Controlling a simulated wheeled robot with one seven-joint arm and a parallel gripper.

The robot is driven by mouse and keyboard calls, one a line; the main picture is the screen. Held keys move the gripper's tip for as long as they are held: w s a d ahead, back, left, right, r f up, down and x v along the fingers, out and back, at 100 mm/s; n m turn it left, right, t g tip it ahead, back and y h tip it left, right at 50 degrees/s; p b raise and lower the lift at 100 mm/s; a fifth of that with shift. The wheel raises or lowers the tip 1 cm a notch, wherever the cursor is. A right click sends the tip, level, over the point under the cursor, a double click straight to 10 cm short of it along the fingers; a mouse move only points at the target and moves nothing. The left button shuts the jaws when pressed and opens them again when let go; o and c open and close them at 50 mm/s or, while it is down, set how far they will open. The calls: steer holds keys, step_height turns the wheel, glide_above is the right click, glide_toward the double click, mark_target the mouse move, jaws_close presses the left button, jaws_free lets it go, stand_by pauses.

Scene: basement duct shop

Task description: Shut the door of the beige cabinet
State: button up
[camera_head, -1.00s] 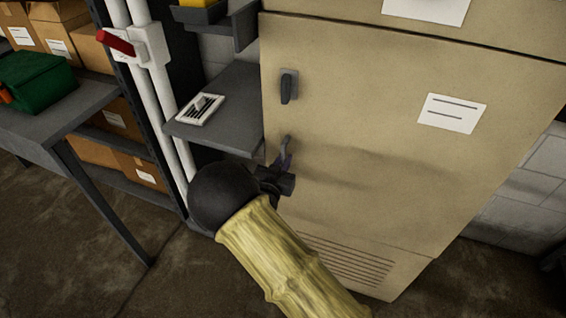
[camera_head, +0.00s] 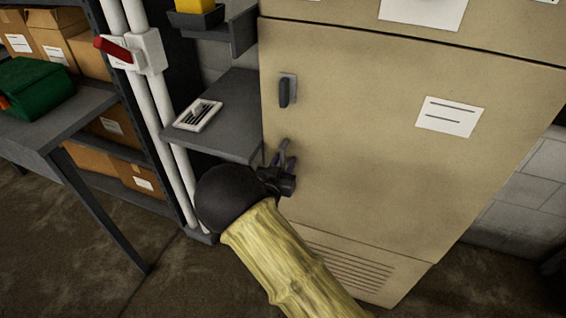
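The beige cabinet (camera_head: 450,20) stands at the right, tall and upright. Its door (camera_head: 370,160) looks flush with the front, with no clear gap along its left edge. A dark handle (camera_head: 287,90) sits at the door's upper left, above my gripper. My gripper (camera_head: 286,150) is at the door's left side, below the handle. Its two fingers show apart with nothing between them. The fingertips are at or very near the door face; I cannot tell whether they touch. My arm hides the lower left part of the cabinet.
A grey table (camera_head: 50,125) with a green bag (camera_head: 32,86) is at the far left.

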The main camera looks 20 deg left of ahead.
steer(key=s+a, duration=0.1)
steer(key=s, duration=1.6)
steer(key=shift+s+b, duration=0.2)
steer(key=shift+b, duration=0.2)
